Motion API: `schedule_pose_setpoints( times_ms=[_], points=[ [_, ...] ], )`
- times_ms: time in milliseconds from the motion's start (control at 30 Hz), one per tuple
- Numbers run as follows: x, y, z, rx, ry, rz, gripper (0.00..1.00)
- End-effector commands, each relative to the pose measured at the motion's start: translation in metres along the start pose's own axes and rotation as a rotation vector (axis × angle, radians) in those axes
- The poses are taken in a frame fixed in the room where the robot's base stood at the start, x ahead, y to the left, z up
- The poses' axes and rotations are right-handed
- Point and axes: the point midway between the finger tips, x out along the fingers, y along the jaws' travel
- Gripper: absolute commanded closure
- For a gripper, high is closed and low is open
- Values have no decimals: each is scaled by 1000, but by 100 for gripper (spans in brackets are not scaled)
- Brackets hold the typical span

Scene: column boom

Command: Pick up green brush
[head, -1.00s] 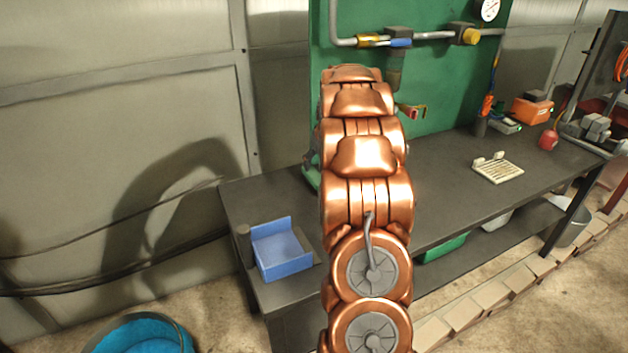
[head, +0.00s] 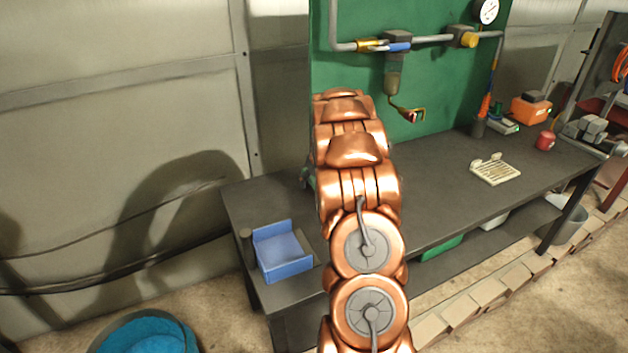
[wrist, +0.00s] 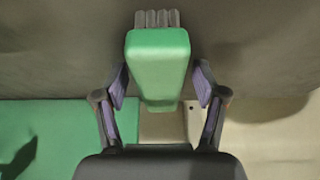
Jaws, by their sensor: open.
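The green brush (wrist: 158,62) is in the upper middle of the wrist view, with a light green block-shaped body and a row of grey bristles at its top end. My gripper (wrist: 160,84) is open. Its two fingers with purple pads stand to the left and right of the brush's lower part, with a gap showing on each side. In the head view my copper arm covers its own gripper, and I cannot make out the brush there.
A dark workbench (head: 440,190) stands against a green panel (head: 440,90) with pipes. On the bench are a blue bin (head: 285,265) at the left, a cream slotted dish (head: 495,172), a red item (head: 545,141) and an orange box (head: 531,108). Bare bench lies right of my arm.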

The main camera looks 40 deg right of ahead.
Motion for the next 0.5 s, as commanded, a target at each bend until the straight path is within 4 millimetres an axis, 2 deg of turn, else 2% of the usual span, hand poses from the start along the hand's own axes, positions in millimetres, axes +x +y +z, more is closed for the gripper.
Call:
schedule_pose_setpoints(
  times_ms=[100,500],
  points=[
    [0,0,0,0,0,0,29],
    [0,0,0,0,0,0,71]
  ],
)
